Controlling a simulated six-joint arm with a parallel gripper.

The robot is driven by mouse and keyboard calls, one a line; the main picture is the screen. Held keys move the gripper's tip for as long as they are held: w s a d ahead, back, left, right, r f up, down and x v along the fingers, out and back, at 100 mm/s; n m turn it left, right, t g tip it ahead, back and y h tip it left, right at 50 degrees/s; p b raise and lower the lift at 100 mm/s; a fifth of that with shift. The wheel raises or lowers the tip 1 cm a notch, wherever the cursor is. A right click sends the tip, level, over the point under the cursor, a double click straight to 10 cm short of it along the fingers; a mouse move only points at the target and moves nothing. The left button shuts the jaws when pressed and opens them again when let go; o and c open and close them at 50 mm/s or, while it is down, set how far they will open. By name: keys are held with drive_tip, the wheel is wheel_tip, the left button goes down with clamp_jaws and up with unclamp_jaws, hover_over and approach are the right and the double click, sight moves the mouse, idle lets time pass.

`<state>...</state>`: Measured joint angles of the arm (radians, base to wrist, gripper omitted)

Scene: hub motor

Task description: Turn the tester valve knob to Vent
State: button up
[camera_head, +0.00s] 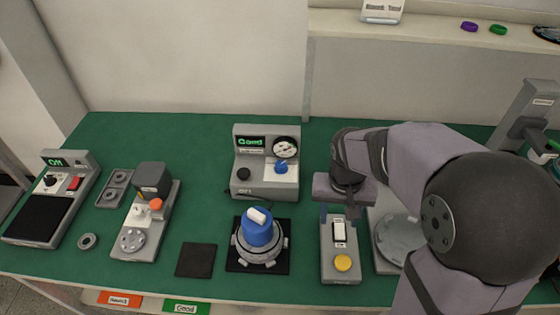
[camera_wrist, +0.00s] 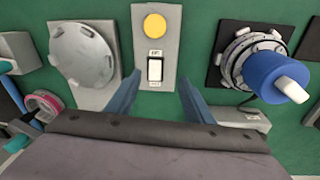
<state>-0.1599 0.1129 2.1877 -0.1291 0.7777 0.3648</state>
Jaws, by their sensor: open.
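The tester (camera_head: 265,150) stands at the back middle of the green table with a lit green "Good" display and a round gauge. Its blue valve knob (camera_head: 281,167) sits below the gauge on a white plate; its marks are too small to read. A black knob (camera_head: 243,173) is at its left. My gripper (camera_head: 338,215) is right of the tester, above a grey switch box (camera_head: 341,268). In the wrist view my gripper (camera_wrist: 158,100) is open and empty, its blue fingers either side of the rocker switch. The tester knob is not seen in that view.
A hub with a blue cap (camera_head: 257,232) sits on a black mat in front of the tester. A grey plate with a round disc (camera_head: 402,240) lies right of the switch box. A black pad (camera_head: 196,260) and other devices are at left.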

drive_tip(key=w+a+r+m+t, duration=0.2)
drive_tip(key=w+a, duration=0.6)
drive_tip(key=w, duration=0.3)
drive_tip(key=m+t+h, duration=0.1)
drive_tip(key=m, duration=0.1)
approach(281, 164)
drive_tip(key=f, duration=0.1)
drive_tip(key=shift+p+x, duration=1.6)
drive_tip(key=shift+x, duration=2.15)
drive_tip(key=shift+w+r, duration=0.1)
drive_tip(key=shift+w, duration=0.05)
drive_tip(key=c, duration=1.1)
